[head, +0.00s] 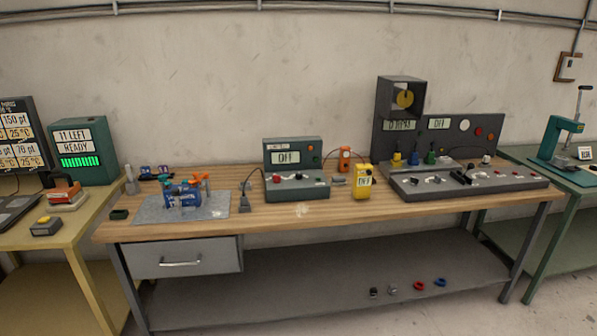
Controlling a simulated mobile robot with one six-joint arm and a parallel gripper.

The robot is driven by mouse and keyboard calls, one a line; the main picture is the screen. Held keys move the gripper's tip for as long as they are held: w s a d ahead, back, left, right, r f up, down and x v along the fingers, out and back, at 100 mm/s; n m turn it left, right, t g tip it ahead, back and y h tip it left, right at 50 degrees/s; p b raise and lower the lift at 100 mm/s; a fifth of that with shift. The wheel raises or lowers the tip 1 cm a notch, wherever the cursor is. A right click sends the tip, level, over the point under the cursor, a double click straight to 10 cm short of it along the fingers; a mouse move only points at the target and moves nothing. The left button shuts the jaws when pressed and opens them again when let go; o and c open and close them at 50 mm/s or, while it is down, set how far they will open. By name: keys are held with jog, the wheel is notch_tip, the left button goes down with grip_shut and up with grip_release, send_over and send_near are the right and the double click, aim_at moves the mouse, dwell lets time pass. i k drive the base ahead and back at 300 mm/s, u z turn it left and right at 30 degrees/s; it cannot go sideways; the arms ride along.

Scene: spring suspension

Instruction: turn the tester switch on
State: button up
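A grey-green box (294,166) with a display reading OFF stands mid-bench; the label above the display is too small to read. Its sloped front carries a red knob, a dark knob and small controls. A yellow handheld meter (363,183), its display also seeming to read OFF, stands just right of it. A larger dark panel (438,136) at the right has another OFF display, coloured knobs and a grey control base (467,182). I cannot tell which of these is the tester or pick out its switch. My gripper is not in view.
The wooden workbench (300,212) has clear front edge space. A metal plate (218,207) with blue and orange parts lies left. A drawer (180,260) is shut below. Small parts lie on the lower shelf (320,290). A yellow table (62,239) and green table (577,179) flank it.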

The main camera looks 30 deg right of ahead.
aim_at(277, 179)
jog(key=u, duration=0.1)
jog(key=i, duration=0.95)
jog(key=z, duration=0.15)
jog(key=k, duration=0.9)
jog(key=u, duration=0.15)
jog(key=i, duration=0.6)
